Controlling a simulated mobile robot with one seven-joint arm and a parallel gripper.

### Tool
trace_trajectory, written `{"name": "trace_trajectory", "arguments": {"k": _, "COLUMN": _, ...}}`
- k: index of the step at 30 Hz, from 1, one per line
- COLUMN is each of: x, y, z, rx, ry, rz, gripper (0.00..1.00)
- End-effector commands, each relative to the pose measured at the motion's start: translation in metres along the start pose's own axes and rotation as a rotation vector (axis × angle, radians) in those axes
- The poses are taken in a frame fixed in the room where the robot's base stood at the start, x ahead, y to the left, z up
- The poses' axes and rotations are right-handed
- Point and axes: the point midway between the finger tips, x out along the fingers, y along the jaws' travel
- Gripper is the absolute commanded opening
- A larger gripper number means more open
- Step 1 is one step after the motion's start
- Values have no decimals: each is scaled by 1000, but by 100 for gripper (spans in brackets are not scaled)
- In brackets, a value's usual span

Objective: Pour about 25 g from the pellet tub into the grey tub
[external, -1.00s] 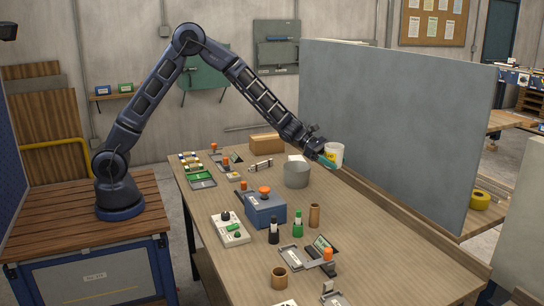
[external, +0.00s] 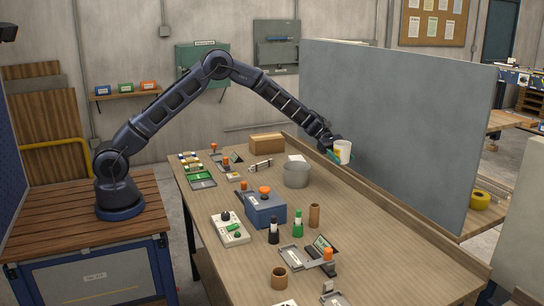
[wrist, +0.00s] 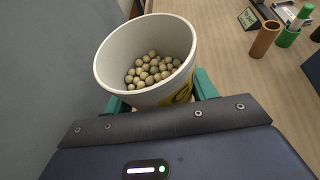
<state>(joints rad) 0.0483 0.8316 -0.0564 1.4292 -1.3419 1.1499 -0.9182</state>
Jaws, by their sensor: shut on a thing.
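The pellet tub (external: 343,150) is a white tub with a yellow mark. In the wrist view the pellet tub (wrist: 112,62) holds many round beige pellets (wrist: 152,68). My gripper (external: 337,155) has its teal fingers shut on the tub, to the right of and above the grey tub. The fingers show partly on both sides of the tub in the wrist view. The grey tub (external: 296,176) stands upright on the bench; its inside bottom is not visible. The pellet tub is about upright in the external view.
A grey partition (external: 395,125) stands behind and right of my gripper. A cardboard box (external: 267,143) lies beyond the grey tub. A blue box with an orange knob (external: 265,210), bottles and brown cups (external: 314,215) stand nearer. The bench's right front (external: 405,255) is clear.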

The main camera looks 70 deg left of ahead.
Motion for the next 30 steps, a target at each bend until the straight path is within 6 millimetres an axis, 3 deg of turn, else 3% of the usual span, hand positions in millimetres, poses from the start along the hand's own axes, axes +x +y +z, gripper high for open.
{"name": "trace_trajectory", "arguments": {"k": 9, "x": -40, "y": 20, "z": -70, "rx": 70, "ry": -9, "rz": -172, "gripper": 32}}
{"name": "trace_trajectory", "arguments": {"k": 18, "x": -76, "y": 25, "z": -126, "rx": 124, "ry": -16, "rz": -301, "gripper": 32}}
{"name": "trace_trajectory", "arguments": {"k": 24, "x": -86, "y": 25, "z": -140, "rx": 139, "ry": -18, "rz": -336, "gripper": 32}}
{"name": "trace_trajectory", "arguments": {"k": 30, "x": -87, "y": 24, "z": -142, "rx": 141, "ry": -18, "rz": -339, "gripper": 32}}
